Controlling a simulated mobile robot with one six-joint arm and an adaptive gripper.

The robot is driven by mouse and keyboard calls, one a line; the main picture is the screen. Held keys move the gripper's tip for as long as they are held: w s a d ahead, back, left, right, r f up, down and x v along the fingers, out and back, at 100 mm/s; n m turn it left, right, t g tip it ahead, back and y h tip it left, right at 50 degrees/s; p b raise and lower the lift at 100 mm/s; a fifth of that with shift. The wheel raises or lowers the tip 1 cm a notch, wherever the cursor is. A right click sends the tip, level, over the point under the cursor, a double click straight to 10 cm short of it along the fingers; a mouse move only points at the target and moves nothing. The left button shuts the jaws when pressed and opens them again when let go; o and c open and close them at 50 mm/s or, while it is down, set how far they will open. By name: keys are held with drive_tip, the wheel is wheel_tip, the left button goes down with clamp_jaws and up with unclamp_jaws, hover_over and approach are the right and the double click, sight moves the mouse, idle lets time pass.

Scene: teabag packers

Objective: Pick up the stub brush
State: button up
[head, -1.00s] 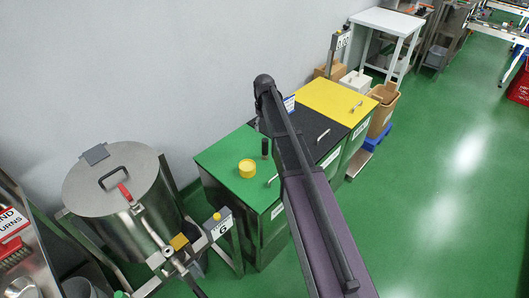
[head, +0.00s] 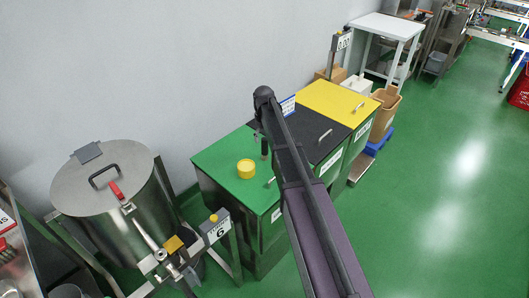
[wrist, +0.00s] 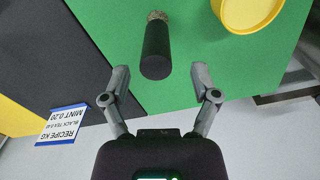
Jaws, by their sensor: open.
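The stub brush (wrist: 157,42) has a thick black handle and a short tan bristle end. It appears to stand upright on the green lid (wrist: 225,90), bristles down, and it also shows in the head view (head: 264,147) near the lid's far right edge. My gripper (wrist: 161,71) is open and empty. In the wrist view its fingertips lie on either side of the near end of the handle, apart from it. In the head view my arm hides most of the gripper.
A yellow round tub (head: 246,169) stands on the green lid close to the brush. A black lid (head: 318,139) and a yellow lid (head: 332,101) adjoin it. A recipe card (wrist: 62,124) is beside the bins. A steel drum (head: 112,190) stands at left.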

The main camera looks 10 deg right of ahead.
sight(265, 146)
drive_tip(key=shift+f, duration=0.1)
idle(0.3)
drive_tip(key=shift+d+f+b, duration=0.2)
drive_tip(key=shift+f+b, duration=2.35)
drive_tip(key=shift+b, duration=0.05)
clamp_jaws()
